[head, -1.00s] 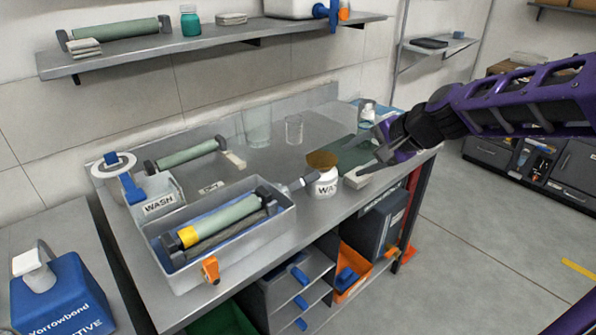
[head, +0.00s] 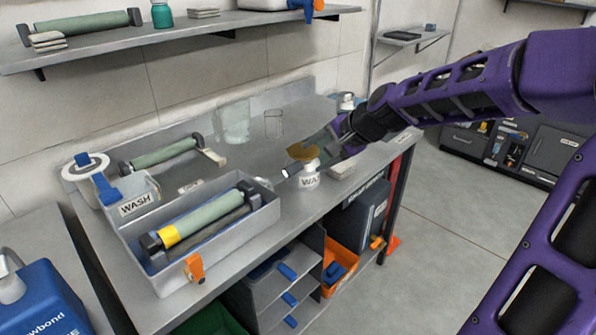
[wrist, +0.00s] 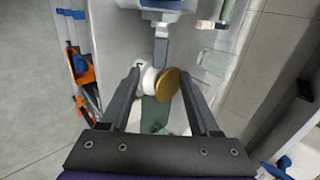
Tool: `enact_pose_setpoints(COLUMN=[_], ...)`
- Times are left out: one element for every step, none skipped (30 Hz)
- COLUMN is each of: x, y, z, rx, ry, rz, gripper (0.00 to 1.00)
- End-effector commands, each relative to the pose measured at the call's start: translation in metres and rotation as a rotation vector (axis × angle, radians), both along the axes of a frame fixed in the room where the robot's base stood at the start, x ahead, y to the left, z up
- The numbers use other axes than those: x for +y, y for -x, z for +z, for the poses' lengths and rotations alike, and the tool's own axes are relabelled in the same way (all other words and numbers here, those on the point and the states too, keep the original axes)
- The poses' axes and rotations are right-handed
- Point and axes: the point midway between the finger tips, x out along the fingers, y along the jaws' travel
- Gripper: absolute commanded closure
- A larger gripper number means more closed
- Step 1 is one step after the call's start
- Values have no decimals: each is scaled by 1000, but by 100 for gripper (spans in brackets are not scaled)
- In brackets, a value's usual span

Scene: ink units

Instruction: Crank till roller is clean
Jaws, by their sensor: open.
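The roller (head: 212,212), pale green with a yellow band at its near end, lies in a grey wash tray (head: 234,238).
A second green roller (head: 160,154) lies behind the tray. A tape dispenser (head: 92,172) stands at the left. Clear glassware (head: 273,124) stands at the back. An orange clamp (head: 194,268) hangs on the tray's front. Shelves with blue handles (head: 287,271) are under the bench.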

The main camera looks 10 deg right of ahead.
Motion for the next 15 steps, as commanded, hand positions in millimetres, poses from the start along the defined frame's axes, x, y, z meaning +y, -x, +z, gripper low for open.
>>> enact_pose_setpoints(x=[5,7,9,11,13,16,17,19,21,23,25,27,28,29,31], y=[-4,-7,-11,-14,-16,-20,-23,-26,-29,-32,-34,-37,-40,-42,-44], z=[-8,-11,-16,-19,-23,-27,-30,-34,-38,-41,-44,-47,-50,-52,-55], rx=[1,0,1,0,1,0,1,1,0,1,1,0,0,0,1], ry=[-1,-1,-1,-2,-1,0,-1,-1,-1,-1,-1,0,0,-1,-1], rz=[6,6,4,4,4,6,4,4,5,4,4,4,3,4,3], gripper=[38,38,38,38,38,38,38,38,38,38,38,38,38,38,38])
